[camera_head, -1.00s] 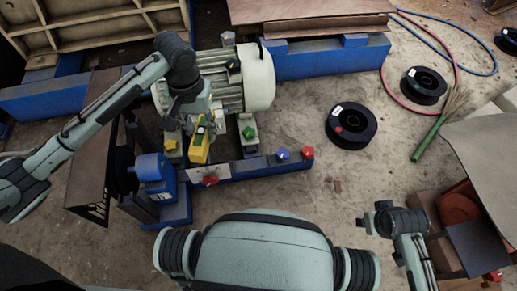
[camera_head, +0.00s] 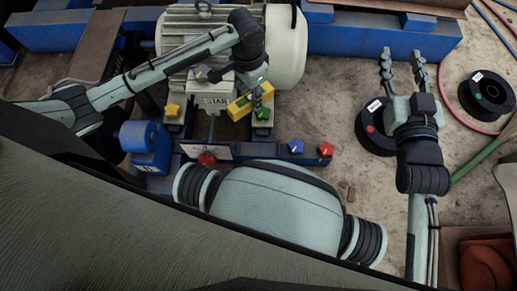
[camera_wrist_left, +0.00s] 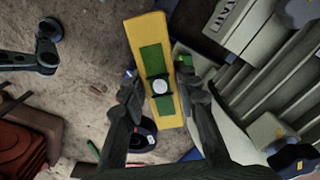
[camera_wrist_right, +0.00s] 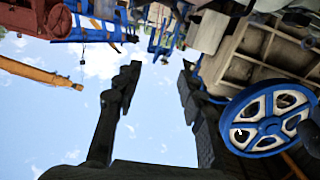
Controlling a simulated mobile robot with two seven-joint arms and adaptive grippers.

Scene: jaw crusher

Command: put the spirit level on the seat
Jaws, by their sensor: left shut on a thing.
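The spirit level (camera_head: 238,110) is a yellow bar. In the left wrist view the spirit level (camera_wrist_left: 150,35) shows a green face and a round white vial. My left gripper (camera_head: 257,92) is shut on it, with a finger on either side of its middle. It is held near the front of the motor, by the green star knob; whether it touches anything is unclear. No surface is clearly recognisable as the seat. My right gripper (camera_head: 401,62) is open and empty, fingers pointing away over the floor; the right wrist view shows sky between them.
A ribbed grey motor (camera_head: 215,45) stands behind the left gripper. A blue rail (camera_head: 270,150) with red and blue star knobs runs in front. A yellow knob (camera_head: 172,110) is at the left. Black spools (camera_head: 487,93) and hoses lie on the floor at the right.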

